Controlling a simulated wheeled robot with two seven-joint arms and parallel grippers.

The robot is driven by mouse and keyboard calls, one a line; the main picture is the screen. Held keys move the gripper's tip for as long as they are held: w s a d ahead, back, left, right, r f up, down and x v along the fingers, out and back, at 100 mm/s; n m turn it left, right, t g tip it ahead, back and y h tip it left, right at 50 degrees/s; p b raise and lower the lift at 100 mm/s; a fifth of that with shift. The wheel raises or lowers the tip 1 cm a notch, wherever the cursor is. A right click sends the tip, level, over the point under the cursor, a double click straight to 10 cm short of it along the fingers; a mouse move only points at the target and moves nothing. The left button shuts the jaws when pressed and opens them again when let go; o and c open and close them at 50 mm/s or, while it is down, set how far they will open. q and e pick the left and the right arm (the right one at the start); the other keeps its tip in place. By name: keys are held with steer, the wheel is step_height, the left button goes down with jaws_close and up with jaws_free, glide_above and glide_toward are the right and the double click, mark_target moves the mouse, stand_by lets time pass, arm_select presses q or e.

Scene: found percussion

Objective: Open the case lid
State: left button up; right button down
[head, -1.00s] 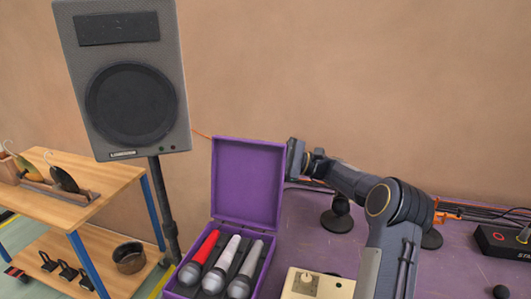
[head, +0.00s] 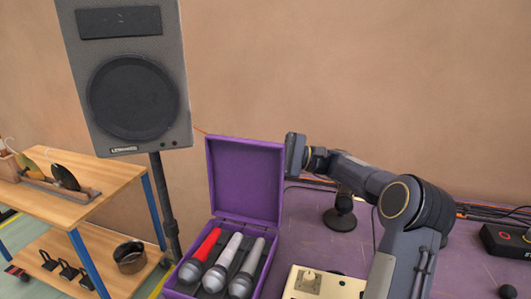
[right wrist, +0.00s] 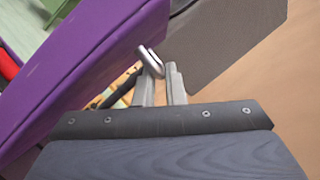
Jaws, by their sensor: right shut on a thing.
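The purple case (head: 270,270) stands on the purple table. Its lid (head: 245,183) is up, standing roughly upright at the back. Several microphones (head: 222,263) lie in the case, with red, white and grey bodies. My right gripper (head: 295,154) is at the lid's upper right edge. In the right wrist view the lid (right wrist: 95,75) fills the left side. There, my right gripper (right wrist: 160,78) is shut on a small silver metal piece (right wrist: 151,61) beside the lid's edge. How that piece joins the lid is hidden. My left gripper is out of view.
A beige box with a knob (head: 312,283) sits right of the case. A black round-based stand (head: 340,217) is behind my right arm, and a black unit (head: 508,243) is far right. A tall speaker (head: 135,85) and wooden shelf unit (head: 100,180) stand left.

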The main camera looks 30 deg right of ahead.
steer(key=c, duration=1.5)
jaws_free()
steer(key=shift+v, duration=3.9)
steer(key=shift+d, duration=0.2)
steer(key=shift+s+d+f+p, duration=0.25)
steer(key=shift+s+d+p, duration=0.05)
steer(key=shift+s+d, duration=0.1)
